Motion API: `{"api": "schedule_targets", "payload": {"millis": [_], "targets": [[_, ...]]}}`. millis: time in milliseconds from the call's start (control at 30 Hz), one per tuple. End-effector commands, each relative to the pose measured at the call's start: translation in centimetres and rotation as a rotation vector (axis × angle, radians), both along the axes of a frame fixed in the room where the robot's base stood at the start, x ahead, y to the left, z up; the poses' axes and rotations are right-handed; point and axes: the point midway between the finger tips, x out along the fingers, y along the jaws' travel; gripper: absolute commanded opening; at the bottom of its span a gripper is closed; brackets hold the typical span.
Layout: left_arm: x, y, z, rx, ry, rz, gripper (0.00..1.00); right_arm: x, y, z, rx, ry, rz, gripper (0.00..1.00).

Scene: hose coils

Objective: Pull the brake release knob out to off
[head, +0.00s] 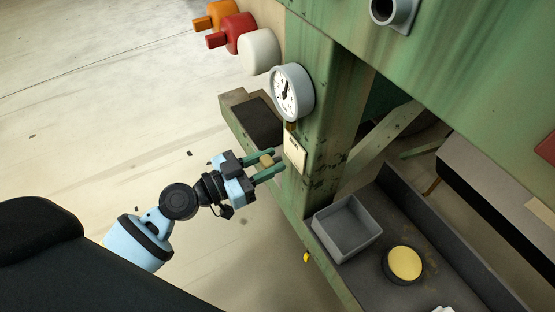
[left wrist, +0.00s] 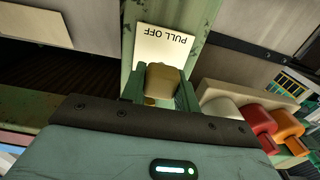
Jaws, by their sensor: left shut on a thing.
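The brake release knob (head: 266,161) is a small tan knob on the green post, in front of a pale plate (head: 294,153). In the left wrist view the plate (left wrist: 164,45) reads "PULL OFF", upside down, and the knob (left wrist: 163,80) stands just before it. My left gripper (head: 267,165) comes in from the left with its two green fingers on either side of the knob, shut on it. The fingers also show in the left wrist view (left wrist: 161,92). The knob's shaft is hidden. My right gripper is not in view.
A round white gauge (head: 292,92) sits on the post above the plate. Orange, red and white knobs (head: 239,33) stick out at the upper left. A grey bin (head: 347,228) and a yellow-topped round thing (head: 405,263) sit on the dark shelf at right. Floor left of the post is open.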

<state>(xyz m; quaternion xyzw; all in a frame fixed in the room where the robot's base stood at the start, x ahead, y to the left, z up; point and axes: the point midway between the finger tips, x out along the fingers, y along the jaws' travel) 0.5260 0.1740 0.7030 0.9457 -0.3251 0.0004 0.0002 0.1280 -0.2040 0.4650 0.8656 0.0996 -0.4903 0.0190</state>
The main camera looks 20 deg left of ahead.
Motion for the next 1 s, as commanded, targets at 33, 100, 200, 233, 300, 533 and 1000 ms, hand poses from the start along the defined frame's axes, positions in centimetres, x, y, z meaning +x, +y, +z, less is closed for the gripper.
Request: {"api": "schedule_targets", "payload": {"millis": [33,100,200,233,300,533,1000], "targets": [[-0.3,0.2,-0.3,0.002,0.001,0.001,0.0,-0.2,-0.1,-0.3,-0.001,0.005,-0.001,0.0],[-0.4,0.3,-0.1,0.001,0.002,0.001,0.0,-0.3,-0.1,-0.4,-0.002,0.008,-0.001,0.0],[-0.4,0.3,0.0,0.001,0.002,0.001,0.0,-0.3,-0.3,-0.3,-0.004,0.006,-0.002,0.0],[-0.4,0.3,0.0,0.001,0.002,0.0,0.0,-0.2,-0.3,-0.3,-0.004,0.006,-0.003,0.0],[-0.5,0.3,-0.1,0.002,0.002,0.0,0.0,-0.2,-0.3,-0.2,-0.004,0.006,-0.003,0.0],[-0.4,0.3,0.0,0.001,0.002,0.0,0.53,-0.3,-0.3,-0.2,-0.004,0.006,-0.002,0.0],[-1.8,1.4,-0.3,0.002,0.003,0.0,0.53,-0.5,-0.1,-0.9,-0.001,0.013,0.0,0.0]]}}
